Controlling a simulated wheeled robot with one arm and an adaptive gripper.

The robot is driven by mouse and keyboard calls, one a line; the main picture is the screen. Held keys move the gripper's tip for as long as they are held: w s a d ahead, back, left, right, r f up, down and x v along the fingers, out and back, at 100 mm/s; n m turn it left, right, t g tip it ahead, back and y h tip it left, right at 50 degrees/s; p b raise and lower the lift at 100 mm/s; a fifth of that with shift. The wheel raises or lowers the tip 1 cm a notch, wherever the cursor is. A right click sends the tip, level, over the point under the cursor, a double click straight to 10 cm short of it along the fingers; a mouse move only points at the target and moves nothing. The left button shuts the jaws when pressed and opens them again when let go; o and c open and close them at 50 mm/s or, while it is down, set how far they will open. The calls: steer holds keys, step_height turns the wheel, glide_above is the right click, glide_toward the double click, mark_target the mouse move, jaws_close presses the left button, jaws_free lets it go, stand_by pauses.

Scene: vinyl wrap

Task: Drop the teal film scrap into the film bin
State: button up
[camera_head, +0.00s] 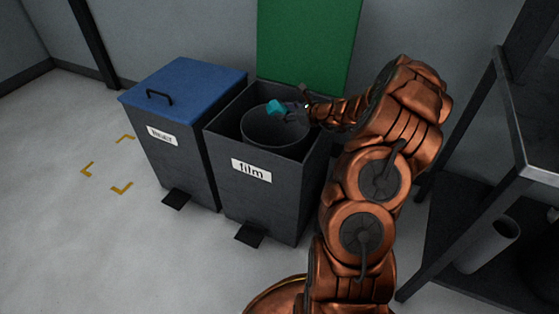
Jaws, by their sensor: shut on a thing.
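The teal film scrap (275,107) is a small crumpled piece in my gripper (287,107). My gripper is shut on it and holds it over the round inner opening of the film bin. The film bin (262,203) is a dark grey square bin with a white label reading "film" and no lid over its top. A dark round liner (272,143) sits inside it. The bottom of the liner is hidden. The fingers are small in this view, and their exact hold on the scrap is hard to make out.
A second grey bin (175,162) with a closed blue lid (185,90) stands directly left. A dark metal shelf (470,190) stands at the right with a grey tube (487,245). The floor at left is clear, with yellow marks.

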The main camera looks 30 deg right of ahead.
steer(key=o, duration=1.1)
steer(key=shift+s+d+r, duration=0.1)
steer(key=v, duration=1.1)
steer(key=shift+s+r, duration=0.15)
steer(key=shift+s, duration=0.25)
